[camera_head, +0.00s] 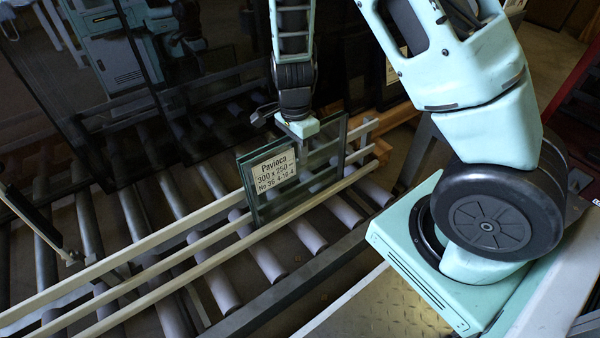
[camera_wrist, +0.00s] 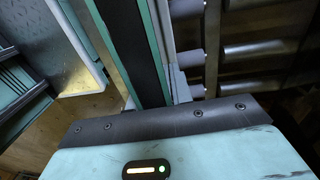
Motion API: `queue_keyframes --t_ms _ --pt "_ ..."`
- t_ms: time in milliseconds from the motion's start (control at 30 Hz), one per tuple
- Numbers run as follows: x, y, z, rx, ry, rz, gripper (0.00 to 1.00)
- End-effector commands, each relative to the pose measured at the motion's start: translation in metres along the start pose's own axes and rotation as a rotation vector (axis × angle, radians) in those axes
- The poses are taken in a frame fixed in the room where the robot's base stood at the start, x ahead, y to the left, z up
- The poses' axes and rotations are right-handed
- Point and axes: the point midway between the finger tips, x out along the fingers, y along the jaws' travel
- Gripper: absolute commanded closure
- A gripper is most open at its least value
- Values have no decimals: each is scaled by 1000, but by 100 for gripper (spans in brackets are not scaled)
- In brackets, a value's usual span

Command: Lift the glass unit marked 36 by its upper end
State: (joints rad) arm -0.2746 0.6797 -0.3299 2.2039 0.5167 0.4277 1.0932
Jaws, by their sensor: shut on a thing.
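The glass unit marked 36 (camera_head: 255,200) is a small double pane with a white label, standing close to upright among the pale rails in the head view. My gripper (camera_head: 298,128) is at its upper edge and shut on it. In the wrist view, the unit's edge (camera_wrist: 143,50) shows as two greenish panes with a dark spacer between, running down to my gripper (camera_wrist: 160,115). The fingertips' contact with the glass is mostly hidden. I cannot tell whether its lower edge touches the rollers.
Pale rails (camera_head: 170,262) run diagonally beside the unit, above grey conveyor rollers (camera_head: 268,258). Large dark glass panels (camera_head: 60,90) stand behind at the left. A teal-framed object (camera_wrist: 30,85) is at the left of the wrist view.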

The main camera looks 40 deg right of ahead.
Motion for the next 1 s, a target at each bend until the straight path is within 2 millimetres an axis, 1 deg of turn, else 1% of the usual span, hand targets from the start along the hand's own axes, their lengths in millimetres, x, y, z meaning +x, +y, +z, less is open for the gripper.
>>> queue_keyframes --t_ms 367,467,567,667,767,1000 --pt "-2 0 0 0 0 -1 100" --pt "-6 0 0 0 0 -2 100" --pt "-15 0 0 0 0 -3 100" --pt "-30 2 0 -1 0 -3 100" --pt "-50 3 0 -2 0 -4 100" --pt "-105 8 0 -1 0 -4 100"
